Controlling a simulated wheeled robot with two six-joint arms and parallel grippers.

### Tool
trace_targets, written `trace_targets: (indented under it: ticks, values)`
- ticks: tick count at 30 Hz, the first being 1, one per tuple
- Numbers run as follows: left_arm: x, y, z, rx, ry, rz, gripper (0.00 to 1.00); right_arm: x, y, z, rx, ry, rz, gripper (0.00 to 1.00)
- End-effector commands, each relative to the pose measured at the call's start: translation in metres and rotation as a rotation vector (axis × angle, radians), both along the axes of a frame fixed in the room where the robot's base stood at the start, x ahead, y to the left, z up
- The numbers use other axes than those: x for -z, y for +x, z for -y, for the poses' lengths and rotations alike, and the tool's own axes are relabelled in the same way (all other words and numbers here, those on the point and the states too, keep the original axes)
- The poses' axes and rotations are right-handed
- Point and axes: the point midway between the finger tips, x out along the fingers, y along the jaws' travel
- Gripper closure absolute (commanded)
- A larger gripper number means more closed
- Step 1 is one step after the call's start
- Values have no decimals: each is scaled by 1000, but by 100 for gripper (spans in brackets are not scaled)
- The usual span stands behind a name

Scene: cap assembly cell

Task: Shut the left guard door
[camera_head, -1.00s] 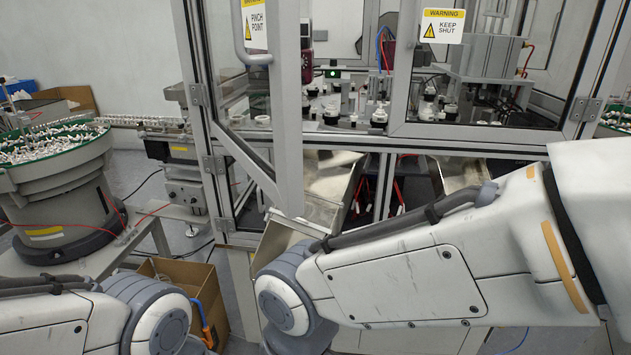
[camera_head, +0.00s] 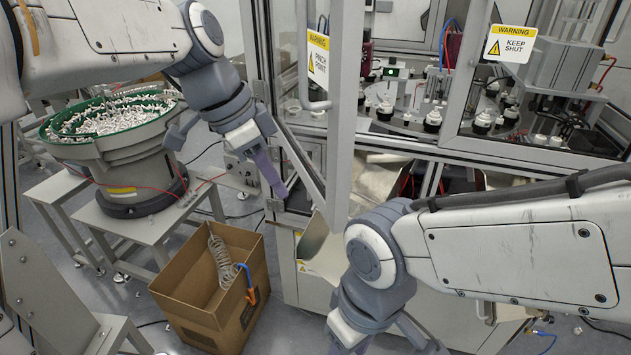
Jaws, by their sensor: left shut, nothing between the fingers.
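The left guard door (camera_head: 343,115) is a grey-framed clear panel with a yellow and white "PINCH POINT" sign (camera_head: 318,60). It stands open, swung out from the cell toward me. Its bar handle (camera_head: 303,65) is on the left side of the sign. My left gripper (camera_head: 277,188) is shut and empty, pointing down to the left of the door's lower part, close to the cell's left post. I cannot tell whether it touches anything. My right arm reaches in at the lower right, in front of the cell; its wrist shows, but its fingertips are not in view.
The right guard door (camera_head: 467,75) is shut, with a "KEEP SHUT" sign (camera_head: 510,44). A bowl feeder (camera_head: 125,165) stands on a table at the left. An open cardboard box (camera_head: 205,300) with a coiled hose sits on the floor below my left gripper.

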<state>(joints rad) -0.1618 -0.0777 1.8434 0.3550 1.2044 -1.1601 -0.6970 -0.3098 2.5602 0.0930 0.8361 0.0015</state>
Motion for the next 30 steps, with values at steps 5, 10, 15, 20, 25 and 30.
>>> trace_targets:
  ticks: [5,10,15,20,25,30]
  values:
    - [37,4,15,3,2,-7,100,-9,0,0,0,0,0,50]
    - [65,9,29,3,1,-5,100,-17,0,0,1,0,0,50]
    - [62,18,52,3,1,-2,100,-33,0,0,1,1,1,50]
    - [63,22,62,1,1,0,100,-36,0,0,1,0,0,50]
    - [64,23,63,0,0,1,100,-36,0,0,1,0,0,50]
    - [64,23,63,0,0,1,100,-36,0,0,1,0,0,50]
